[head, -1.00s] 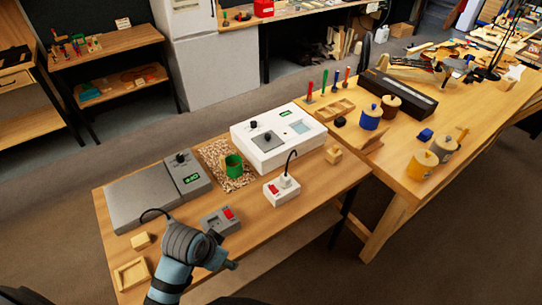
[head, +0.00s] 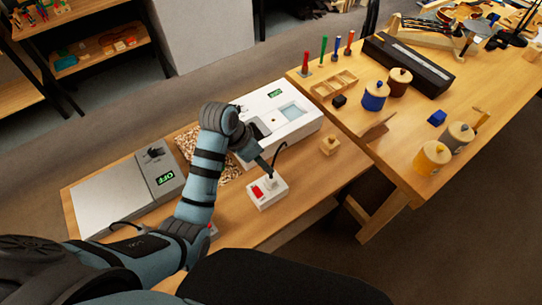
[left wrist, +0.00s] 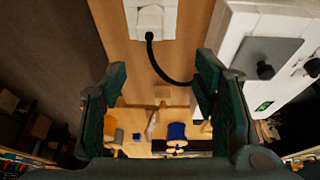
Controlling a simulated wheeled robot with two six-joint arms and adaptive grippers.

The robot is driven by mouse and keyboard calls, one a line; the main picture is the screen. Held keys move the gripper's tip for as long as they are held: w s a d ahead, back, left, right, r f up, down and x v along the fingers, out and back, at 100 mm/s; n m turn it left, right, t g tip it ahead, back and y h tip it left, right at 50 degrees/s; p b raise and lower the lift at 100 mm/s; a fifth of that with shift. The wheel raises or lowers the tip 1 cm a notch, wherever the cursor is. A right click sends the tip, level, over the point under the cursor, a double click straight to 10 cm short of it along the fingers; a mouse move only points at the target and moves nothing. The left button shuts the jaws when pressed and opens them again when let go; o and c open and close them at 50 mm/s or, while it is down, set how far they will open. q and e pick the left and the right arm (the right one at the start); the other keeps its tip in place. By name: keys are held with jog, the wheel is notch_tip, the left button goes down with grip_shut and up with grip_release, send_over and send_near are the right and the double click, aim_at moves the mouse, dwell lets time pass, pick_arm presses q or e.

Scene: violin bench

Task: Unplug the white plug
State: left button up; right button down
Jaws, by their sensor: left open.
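The white plug (head: 270,183) stands upright in the white socket box (head: 264,199), which has a red switch, on the small wooden table. A black cord arches up from the plug. My left gripper (head: 263,164) is open just above and beside the plug, and partly covers it. In the left wrist view, the socket box and plug (left wrist: 152,20) are at the top edge, beyond the fingertips. The cord (left wrist: 170,75) curves from the plug towards the right finger of my open gripper (left wrist: 162,66). Contact between fingers and plug cannot be made out. My right gripper is not in view.
A white machine (head: 300,128) stands close behind the socket box. A grey device (head: 105,195) with an OFF display lies to the left. A small wooden block (head: 330,146) is to the right. A second bench (head: 400,140) carries jars and tools. My forearm hides part of the table.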

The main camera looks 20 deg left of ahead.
aim_at(270, 178)
pick_arm(q)
jog(key=shift+t, duration=0.3)
jog(key=f, duration=0.2)
jog(key=s+d+f+b, duration=0.1)
jog(key=f, duration=0.2)
jog(key=d+f+b, duration=0.1)
jog(key=f, duration=0.2)
jog(key=shift+s+d, duration=0.1)
jog(key=shift+s, duration=0.25)
jog(key=shift+w+d+f+b, duration=0.25)
jog(key=shift+w+f+b, duration=0.2)
jog(key=shift+w+f, duration=1.15)
jog(key=shift+w, duration=0.15)
jog(key=shift+s+r, duration=0.1)
jog(key=shift+s, duration=0.1)
jog(key=shift+c, duration=0.2)
jog(key=shift+s+r, duration=0.2)
jog(key=shift+s, duration=0.05)
jog(key=c, duration=0.3)
jog(key=shift+s+r, duration=0.1)
jog(key=shift+s, duration=0.15)
jog(key=c, duration=0.7)
jog(key=shift+c, duration=1)
jog(key=o, duration=0.4)
jog(key=shift+w, duration=0.1)
jog(key=c, duration=0.4)
pick_arm(e)
jog(key=s+f, duration=0.3)
jog(key=shift+s, duration=0.35)
